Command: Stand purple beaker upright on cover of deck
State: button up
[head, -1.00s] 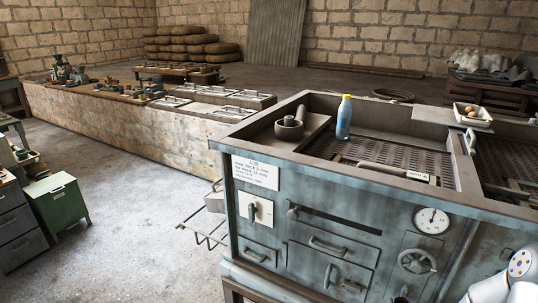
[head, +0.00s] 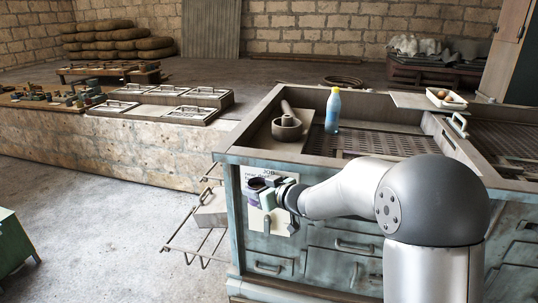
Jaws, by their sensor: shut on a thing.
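My gripper (head: 273,192) is shut on the purple beaker (head: 266,199), which is small in the head view, in front of the bench's left front panel. The beaker's dark mouth seems to face up; its exact tilt is hard to tell, and the fingers hide part of it. The blue-grey bench (head: 330,238) has a sunken deck with a slotted grate (head: 375,145). A flat plate at the deck's left end bears a mortar; I cannot tell whether this is the cover. The gripper and beaker are below the bench's top rim.
A mortar with pestle (head: 287,127) and a blue bottle with a yellow cap (head: 333,111) stand on the deck. A board bears an egg tray (head: 446,99) at right. A wire rack (head: 200,243) juts out at left. My arm hides much of the bench front.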

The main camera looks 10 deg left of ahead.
jog(key=w+a+r+n+g+y+p, duration=0.1)
jog(key=a+r+n+g+y, duration=0.35)
jog(key=r, duration=0.85)
jog(key=w+d+r+n+g+p, duration=0.35)
jog(key=w+d+r+g, duration=0.2)
jog(key=r, duration=0.25)
jog(key=w+d+f+m+t, duration=0.2)
jog(key=w+d, duration=0.2)
jog(key=d, duration=0.7)
jog(key=shift+h, duration=0.45)
jog(key=w+a+f+p, duration=0.2)
jog(key=a+f+p, duration=0.1)
jog(key=w+a+f+p, duration=0.5)
jog(key=a+p, duration=0.1)
jog(key=a, duration=0.1)
jog(key=shift+w+f, duration=0.2)
jog(key=shift+f, duration=0.2)
jog(key=p, duration=0.2)
jog(key=shift+w+a+f+p, duration=0.15)
jog(key=shift+a+f+p, duration=0.1)
jog(key=shift+p, duration=0.1)
notch_tip(320, 180, down, 2)
jog(key=shift+f+b, duration=0.1)
jog(key=shift+b, duration=0.6)
jog(key=shift+f, duration=0.7)
